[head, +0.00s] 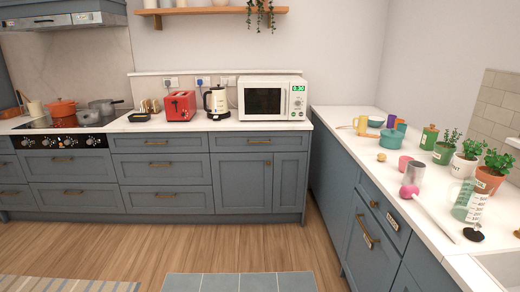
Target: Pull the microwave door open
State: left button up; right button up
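A white microwave (272,98) stands on the back counter, near its right end. Its door (262,102), with a dark window, faces me and looks shut. A control panel (297,101) with a green lit display is to the right of the door. Neither of my grippers is in the head view, and the microwave is out in front of me across the floor.
A cream kettle (216,102) and a red toaster (181,106) stand left of the microwave. The right counter (440,200) holds mugs, potted herbs and a jug. Open wooden floor (130,240) with a blue mat (240,282) lies before the cabinets.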

aim_at(258, 101)
jog(key=i+z, duration=0.1)
jog(key=i, duration=1.15)
jog(key=i+j, duration=0.15)
jog(key=i, duration=1.05)
jog(key=l+z, duration=0.05)
